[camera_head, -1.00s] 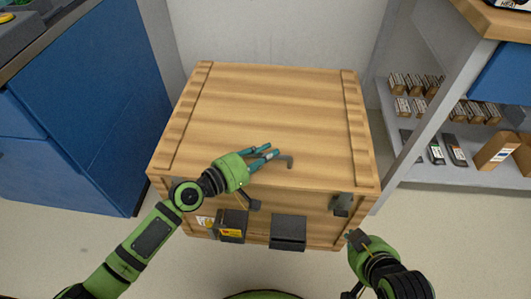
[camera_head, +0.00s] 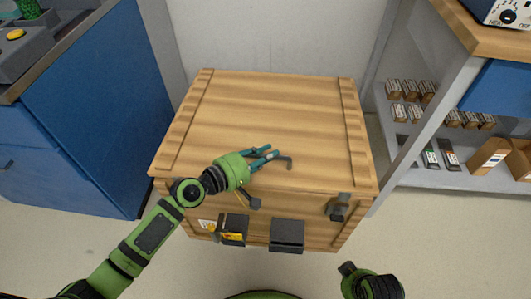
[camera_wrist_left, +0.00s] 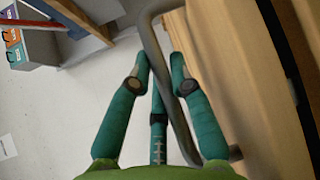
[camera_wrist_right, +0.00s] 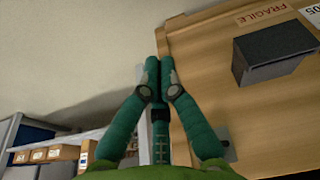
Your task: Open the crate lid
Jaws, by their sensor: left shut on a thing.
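The wooden crate (camera_head: 265,213) stands on the floor with its plank lid (camera_head: 270,105) lying flat and closed on top. A grey metal handle (camera_head: 286,161) shows at the lid's front edge. My left gripper (camera_head: 268,152) is shut on this handle, and the bar (camera_wrist_left: 180,125) runs between its fingers in the left wrist view. A dark latch (camera_head: 338,208) is on the crate's front right, and another (camera_head: 249,202) is partly hidden by the left gripper. My right gripper (camera_head: 347,268) is apart from the crate, at its front right; its fingers (camera_wrist_right: 159,75) are shut and empty.
Two dark boxes (camera_head: 287,234) stick out from the crate's front. A blue cabinet (camera_head: 95,110) stands to the left, and shelves with small boxes (camera_head: 460,172) to the right. A pale wall (camera_head: 275,35) is close behind the crate.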

